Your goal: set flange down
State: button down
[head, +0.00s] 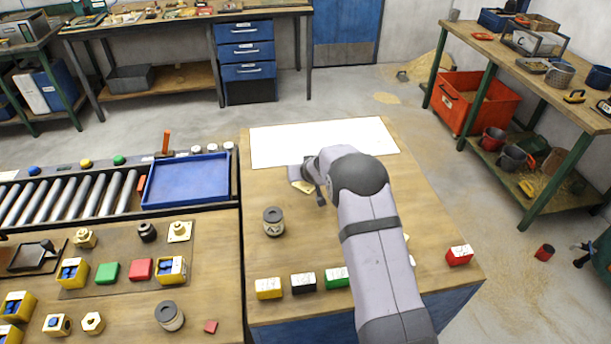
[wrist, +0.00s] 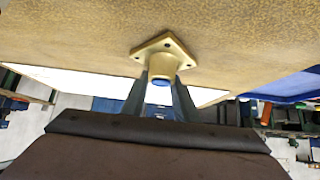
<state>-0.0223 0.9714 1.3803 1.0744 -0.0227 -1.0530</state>
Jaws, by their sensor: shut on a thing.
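The brass flange (wrist: 166,50) has a square plate with corner holes and a round hub. My gripper (wrist: 160,98) is shut on the hub, with a finger on each side. In the wrist view the plate lies over the bare wood of the bench top, and I cannot tell whether it touches. In the head view the flange (head: 302,187) shows only in part beside my gripper (head: 308,175), just below the white sheet (head: 270,147). My arm hides part of the bench.
A grey ringed cylinder (head: 273,222) stands left of my gripper. Yellow (head: 268,289), black (head: 303,283) and green (head: 337,277) blocks line the front, with a red block (head: 459,256) at right. A blue tray (head: 187,181) lies to the left. Bare wood surrounds the flange.

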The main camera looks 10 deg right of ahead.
jog(key=shift+f, duration=0.1)
jog(key=c, duration=1.4)
grip_release()
jog(key=shift+r, duration=0.25)
jog(key=shift+s+r+b, duration=0.35)
jog(key=shift+s+b, duration=0.1)
jog(key=shift+s, duration=0.05)
jog(key=v, duration=1)
jog(key=shift+s+r+b, duration=0.3)
jog(key=shift+a, duration=0.1)
